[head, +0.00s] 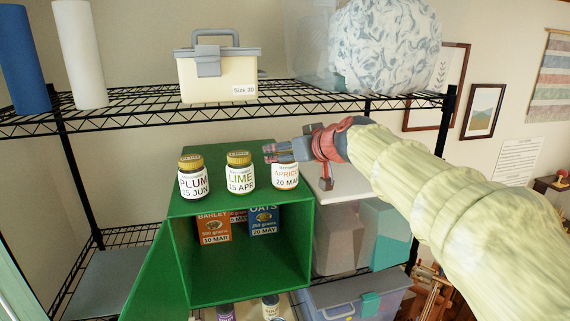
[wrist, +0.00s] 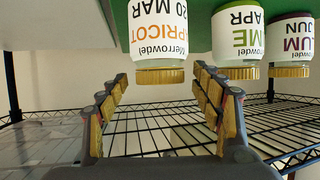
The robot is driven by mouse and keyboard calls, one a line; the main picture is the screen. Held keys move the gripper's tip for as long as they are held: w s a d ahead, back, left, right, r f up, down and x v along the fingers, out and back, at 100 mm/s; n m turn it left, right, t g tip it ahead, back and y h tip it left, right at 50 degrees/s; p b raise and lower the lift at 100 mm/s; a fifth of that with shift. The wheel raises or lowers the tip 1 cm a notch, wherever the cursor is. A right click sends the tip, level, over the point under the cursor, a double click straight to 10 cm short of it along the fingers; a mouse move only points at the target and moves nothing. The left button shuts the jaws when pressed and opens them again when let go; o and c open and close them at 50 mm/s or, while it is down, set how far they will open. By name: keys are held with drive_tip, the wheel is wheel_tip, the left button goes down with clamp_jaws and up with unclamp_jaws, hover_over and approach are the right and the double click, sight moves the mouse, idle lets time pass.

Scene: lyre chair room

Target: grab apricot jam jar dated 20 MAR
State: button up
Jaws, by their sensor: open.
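The apricot jam jar (head: 285,179) stands upright on top of the green cabinet (head: 190,208), at the right end of a row of jars. Its label reads APRICOT, 20 MAR; my gripper hides its lid in the head view. In the wrist view, which is upside down, the apricot jar (wrist: 157,35) shows its gold lid and full date. My gripper (head: 271,152) is open at lid height. In the wrist view, my gripper's (wrist: 161,77) fingertips lie to either side of the lid, with nothing clearly held. Contact cannot be told.
The lime jar (head: 239,173), 15 APR, stands close to the left, with the plum jar (head: 193,178) beyond. Barley (head: 214,226) and oats (head: 263,220) boxes are inside the open cabinet. A wire shelf (head: 150,119) passes overhead; a pale-lidded bin (head: 345,190) is at right.

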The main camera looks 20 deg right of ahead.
drive_tip(key=shift+w+a+f, duration=0.15)
drive_tip(key=shift+w+f, duration=0.1)
drive_tip(key=shift+w, duration=0.35)
drive_tip(key=shift+s, duration=0.15)
drive_tip(key=shift+c, duration=0.4)
drive_tip(key=c, duration=1.5)
drive_tip(key=shift+r, duration=0.15)
clamp_jaws()
